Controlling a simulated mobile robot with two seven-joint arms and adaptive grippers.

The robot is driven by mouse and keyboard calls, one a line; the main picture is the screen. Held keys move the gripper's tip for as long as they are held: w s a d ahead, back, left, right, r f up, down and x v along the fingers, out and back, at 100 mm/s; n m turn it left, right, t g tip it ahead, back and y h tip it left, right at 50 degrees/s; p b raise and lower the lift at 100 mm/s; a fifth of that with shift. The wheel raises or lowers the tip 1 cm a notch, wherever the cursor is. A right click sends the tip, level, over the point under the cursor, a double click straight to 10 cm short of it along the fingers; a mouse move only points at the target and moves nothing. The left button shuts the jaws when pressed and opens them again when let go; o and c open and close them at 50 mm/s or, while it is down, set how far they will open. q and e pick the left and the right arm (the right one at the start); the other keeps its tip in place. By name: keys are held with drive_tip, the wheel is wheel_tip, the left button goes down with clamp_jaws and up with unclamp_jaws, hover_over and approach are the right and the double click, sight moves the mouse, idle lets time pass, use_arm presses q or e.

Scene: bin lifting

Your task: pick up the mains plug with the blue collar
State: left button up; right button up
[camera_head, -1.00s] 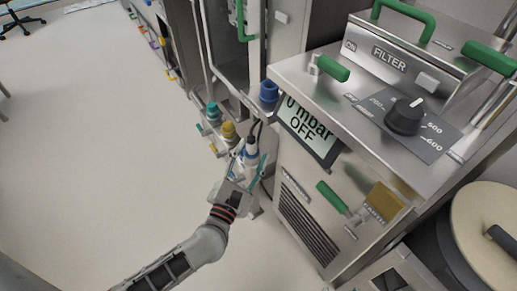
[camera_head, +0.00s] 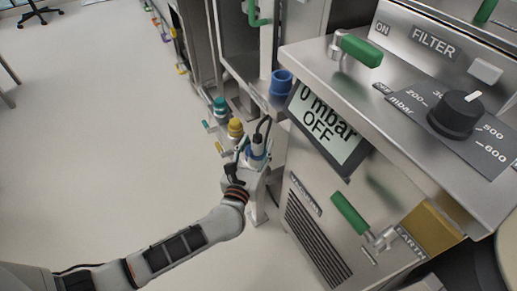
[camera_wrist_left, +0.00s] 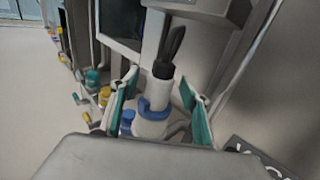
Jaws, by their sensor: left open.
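The mains plug with the blue collar (camera_head: 257,147) stands upright low beside the steel cabinet, with a black cable rising from its top. In the left wrist view the plug (camera_wrist_left: 153,108) has a black upper part, a pale body and a blue ring around it. My left gripper (camera_head: 253,160) is at the plug. In the wrist view its teal-padded fingers (camera_wrist_left: 160,80) are open, one on each side of the plug, with visible gaps. The plug's lower end is hidden behind the gripper's body. My right gripper is out of view.
Yellow-collared (camera_head: 235,128) and teal-collared (camera_head: 220,106) connectors stand just behind the plug. A blue cup-shaped part (camera_head: 282,83) sits above it. The steel cabinet with its display (camera_head: 325,125) and green handle (camera_head: 349,213) is close on the right.

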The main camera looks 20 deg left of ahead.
use_arm(q)
drive_tip(key=shift+w+r, duration=0.1)
drive_tip(key=shift+w, duration=0.5)
clamp_jaws()
drive_tip(key=shift+r, duration=0.1)
